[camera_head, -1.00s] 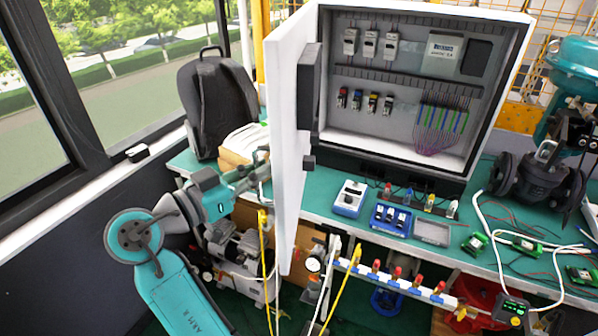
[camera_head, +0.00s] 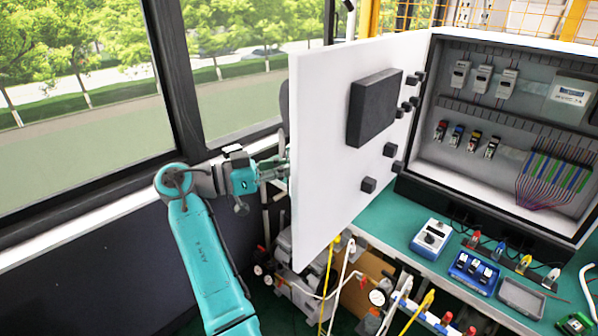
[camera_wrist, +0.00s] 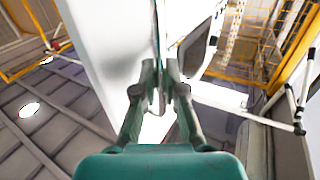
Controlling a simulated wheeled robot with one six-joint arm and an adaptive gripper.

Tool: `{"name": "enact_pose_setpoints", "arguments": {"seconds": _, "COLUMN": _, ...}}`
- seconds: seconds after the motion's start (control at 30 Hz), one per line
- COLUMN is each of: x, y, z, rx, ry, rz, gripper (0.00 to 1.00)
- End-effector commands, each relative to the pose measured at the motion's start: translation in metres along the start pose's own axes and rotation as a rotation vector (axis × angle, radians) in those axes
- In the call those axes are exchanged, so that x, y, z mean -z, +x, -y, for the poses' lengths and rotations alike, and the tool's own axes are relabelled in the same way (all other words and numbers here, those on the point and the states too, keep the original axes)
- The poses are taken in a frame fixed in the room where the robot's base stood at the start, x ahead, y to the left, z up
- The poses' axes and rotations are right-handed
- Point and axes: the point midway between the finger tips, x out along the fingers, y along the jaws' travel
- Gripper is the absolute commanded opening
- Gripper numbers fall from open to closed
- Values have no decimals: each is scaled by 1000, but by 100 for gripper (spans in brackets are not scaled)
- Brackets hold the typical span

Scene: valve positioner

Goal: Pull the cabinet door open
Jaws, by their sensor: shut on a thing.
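The white cabinet door (camera_head: 325,130) stands wide open, swung out to the left of the cabinet (camera_head: 425,185), so its inner face shows. My gripper (camera_head: 284,172) is at the door's free left edge, its fingertips partly hidden behind the door. In the wrist view, my gripper (camera_wrist: 163,85) has its fingers close together on a narrow part at the door (camera_wrist: 105,50). I cannot tell whether that part is the door's edge or a handle on it. The cabinet's inside shows breakers and wiring.
A green-topped bench (camera_head: 395,225) under the cabinet holds a blue-and-white meter (camera_head: 431,237) and a blue tray (camera_head: 472,270). Hoses and a pump unit are below the door.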

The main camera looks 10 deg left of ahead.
Motion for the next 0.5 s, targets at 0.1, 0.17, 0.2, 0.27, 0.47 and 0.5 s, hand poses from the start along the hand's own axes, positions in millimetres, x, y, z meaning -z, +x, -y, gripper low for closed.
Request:
{"name": "enact_pose_setpoints", "arguments": {"seconds": 0.1, "x": 0, "y": -2, "z": 6, "rx": -12, "ry": -3, "rz": 0, "gripper": 0}}
{"name": "enact_pose_setpoints", "arguments": {"seconds": 0.17, "x": -1, "y": -3, "z": 8, "rx": -15, "ry": -3, "rz": 0, "gripper": 0}}
{"name": "enact_pose_setpoints", "arguments": {"seconds": 0.2, "x": 0, "y": -3, "z": 9, "rx": -17, "ry": -2, "rz": 0, "gripper": 0}}
{"name": "enact_pose_setpoints", "arguments": {"seconds": 0.27, "x": 0, "y": -3, "z": 10, "rx": -19, "ry": -3, "rz": 0, "gripper": 0}}
{"name": "enact_pose_setpoints", "arguments": {"seconds": 0.47, "x": 0, "y": -4, "z": 11, "rx": -21, "ry": -2, "rz": 0, "gripper": 0}}
{"name": "enact_pose_setpoints", "arguments": {"seconds": 0.5, "x": -1, "y": -4, "z": 11, "rx": -21, "ry": -2, "rz": 0, "gripper": 0}}
